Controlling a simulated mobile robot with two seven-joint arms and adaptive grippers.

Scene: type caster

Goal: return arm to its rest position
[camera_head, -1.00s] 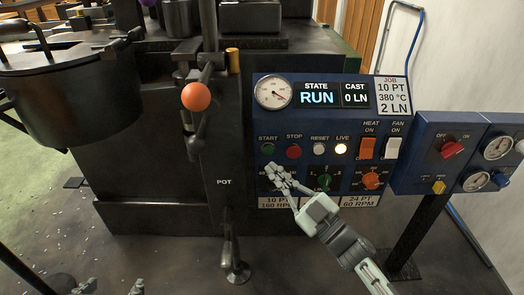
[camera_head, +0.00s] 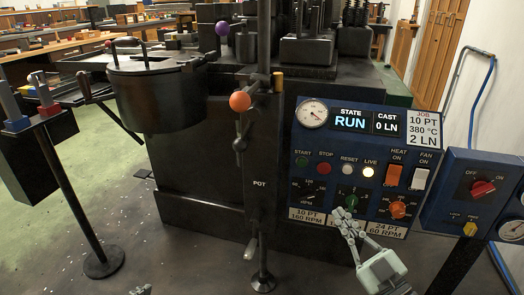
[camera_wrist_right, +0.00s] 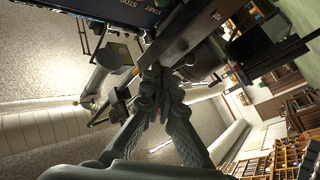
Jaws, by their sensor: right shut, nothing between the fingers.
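In the right wrist view the shut fingers (camera_wrist_right: 160,88) point up the picture, with the panel's corner (camera_wrist_right: 130,12) beyond. I cannot tell whether they touch the panel. A small grey tip at the bottom edge of the head view (camera_head: 141,290) seems to be my left gripper; most of it is out of frame.
The panel's screen reads RUN, and the LIVE lamp (camera_head: 368,172) is lit. A second blue panel (camera_head: 450,190) with a red knob stands at right. A dark pot (camera_head: 155,95) and an orange-ball lever (camera_head: 240,102) are left of the panel. A stand (camera_head: 75,205) is at far left.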

